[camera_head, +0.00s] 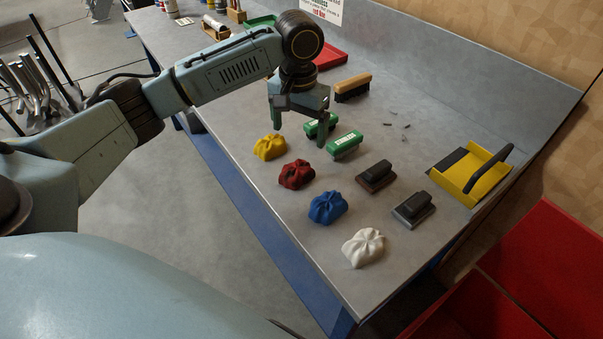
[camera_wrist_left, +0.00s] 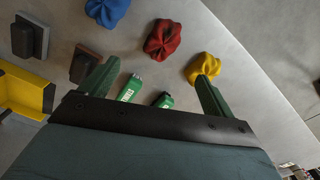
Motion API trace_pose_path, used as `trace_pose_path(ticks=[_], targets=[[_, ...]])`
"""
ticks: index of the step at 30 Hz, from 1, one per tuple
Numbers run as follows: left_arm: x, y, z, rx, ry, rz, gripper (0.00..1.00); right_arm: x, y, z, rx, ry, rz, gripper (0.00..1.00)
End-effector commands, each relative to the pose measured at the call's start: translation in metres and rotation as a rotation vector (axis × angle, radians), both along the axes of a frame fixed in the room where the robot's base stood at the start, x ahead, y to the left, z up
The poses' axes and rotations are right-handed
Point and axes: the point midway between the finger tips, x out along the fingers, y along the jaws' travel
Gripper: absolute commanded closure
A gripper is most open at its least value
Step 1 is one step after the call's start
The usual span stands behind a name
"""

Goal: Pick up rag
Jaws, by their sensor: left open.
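Four crumpled rags lie in a row along the near edge of the grey table: yellow (camera_head: 270,147), red (camera_head: 296,174), blue (camera_head: 327,207) and white (camera_head: 363,247). My left gripper (camera_head: 298,143) is open and empty above the table, over the green blocks and just right of the yellow rag. In the left wrist view the fingers (camera_wrist_left: 155,82) are spread wide, with the yellow rag (camera_wrist_left: 203,67) beyond one fingertip. The red rag (camera_wrist_left: 167,39) and part of the blue rag (camera_wrist_left: 107,10) also show there. My right gripper is not in view.
Two green labelled blocks (camera_head: 344,145) and two dark-topped blocks (camera_head: 376,176) stand behind the rags. A red tray (camera_head: 331,58) is at the far end. Bare table lies around the dark bits.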

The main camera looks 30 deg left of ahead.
Motion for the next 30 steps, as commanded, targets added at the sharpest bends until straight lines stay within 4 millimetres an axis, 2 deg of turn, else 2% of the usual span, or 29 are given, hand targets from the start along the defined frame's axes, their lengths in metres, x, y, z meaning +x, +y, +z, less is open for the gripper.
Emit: trace_pose_path(ticks=[3, 9, 17, 24, 30], targets=[[-0.002, 0.0, -0.025, 0.001, 0.007, -0.001, 0.11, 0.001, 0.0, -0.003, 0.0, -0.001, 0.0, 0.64], [-0.001, -0.001, -0.061, -0.001, 0.003, -0.002, 0.11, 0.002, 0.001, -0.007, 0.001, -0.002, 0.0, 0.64], [-0.001, 0.001, -0.08, 0.0, 0.001, -0.002, 0.11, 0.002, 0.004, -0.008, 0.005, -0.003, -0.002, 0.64], [-0.004, 0.006, -0.116, 0.001, 0.002, -0.003, 0.11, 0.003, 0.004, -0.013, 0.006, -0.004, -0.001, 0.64], [-0.004, 0.005, -0.126, 0.0, 0.0, -0.004, 0.11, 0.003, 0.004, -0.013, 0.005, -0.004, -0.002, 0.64]])
